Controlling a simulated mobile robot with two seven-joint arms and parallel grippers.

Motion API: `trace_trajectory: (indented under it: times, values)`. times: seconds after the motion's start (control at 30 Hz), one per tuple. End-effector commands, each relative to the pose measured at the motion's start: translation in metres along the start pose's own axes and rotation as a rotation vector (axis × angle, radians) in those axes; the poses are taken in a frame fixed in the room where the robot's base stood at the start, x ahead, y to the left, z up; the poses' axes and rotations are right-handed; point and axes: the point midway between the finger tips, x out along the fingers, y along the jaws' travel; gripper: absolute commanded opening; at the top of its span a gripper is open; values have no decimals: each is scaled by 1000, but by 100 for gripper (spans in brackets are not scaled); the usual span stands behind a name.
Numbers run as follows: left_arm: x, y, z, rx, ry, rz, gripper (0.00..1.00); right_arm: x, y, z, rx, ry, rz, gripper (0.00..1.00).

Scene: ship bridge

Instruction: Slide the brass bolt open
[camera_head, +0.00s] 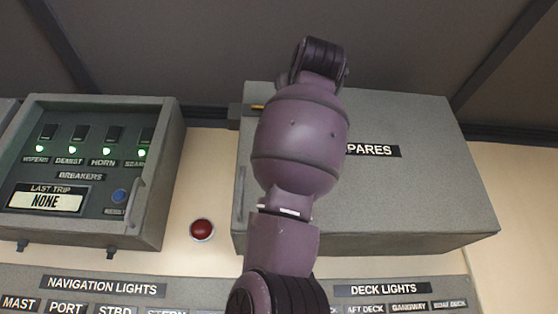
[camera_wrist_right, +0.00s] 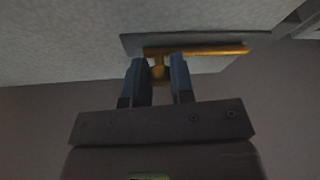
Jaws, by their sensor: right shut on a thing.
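The brass bolt (camera_wrist_right: 215,50) is a yellow bar on a grey plate (camera_wrist_right: 131,43) at the edge of the cabinet in the right wrist view. Its short knob stands between the two blue fingers of my right gripper (camera_wrist_right: 159,64), which is shut on it. In the head view only a small yellow bit of the bolt (camera_head: 258,106) shows, at the upper left edge of the grey SPARES cabinet (camera_head: 420,190). My right arm hides the rest of the bolt and my right gripper there. My left gripper is in neither view.
The SPARES cabinet has a vertical handle (camera_head: 241,192) on its left. A grey breaker box (camera_head: 100,225) hangs to the left, with a red button (camera_head: 202,230) between them. Labelled light panels (camera_head: 210,284) run along the bottom. The dark ceiling is close above.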

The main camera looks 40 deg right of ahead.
Motion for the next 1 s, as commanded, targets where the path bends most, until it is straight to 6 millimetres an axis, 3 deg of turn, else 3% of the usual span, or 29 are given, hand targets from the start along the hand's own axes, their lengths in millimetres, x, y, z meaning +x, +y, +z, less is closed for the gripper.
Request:
trace_trajectory:
  times: [0.23,0.27,0.43,0.77,1.0]
  values:
    - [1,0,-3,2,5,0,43,0,6,0,4,0,8,0]
    - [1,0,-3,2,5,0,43,0,6,0,4,0,9,24]
    - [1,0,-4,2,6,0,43,0,6,0,3,0,8,48]
    - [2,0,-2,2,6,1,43,-3,4,1,3,0,6,48]
    - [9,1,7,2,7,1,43,-35,4,2,3,3,6,48]
